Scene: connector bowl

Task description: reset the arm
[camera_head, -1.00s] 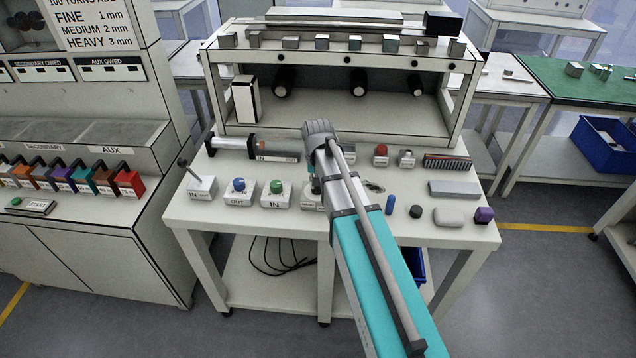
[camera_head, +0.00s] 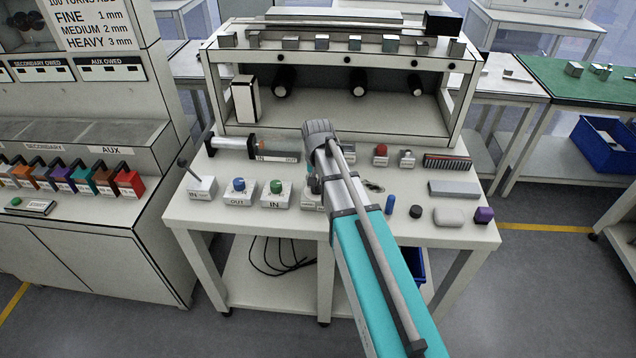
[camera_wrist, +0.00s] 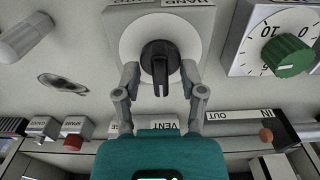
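My arm reaches from the lower right of the head view over the white bench (camera_head: 240,212), its wrist above the middle of the bench top. My gripper (camera_wrist: 160,68) points down at a black knob (camera_wrist: 160,60) on a white round base. In the wrist view its two fingers stand apart, one on each side of the knob, and the knob lies between them. No finger is seen pressing on the knob. In the head view my wrist and arm hide most of the gripper and the knob.
A green knob on a scaled dial (camera_wrist: 288,55) sits close right in the wrist view. Green (camera_head: 276,193) and blue (camera_head: 239,191) knobs, a lever (camera_head: 197,182), a blue cylinder (camera_head: 390,204) and a purple block (camera_head: 484,215) surround my wrist. A shelf (camera_head: 340,115) stands behind.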

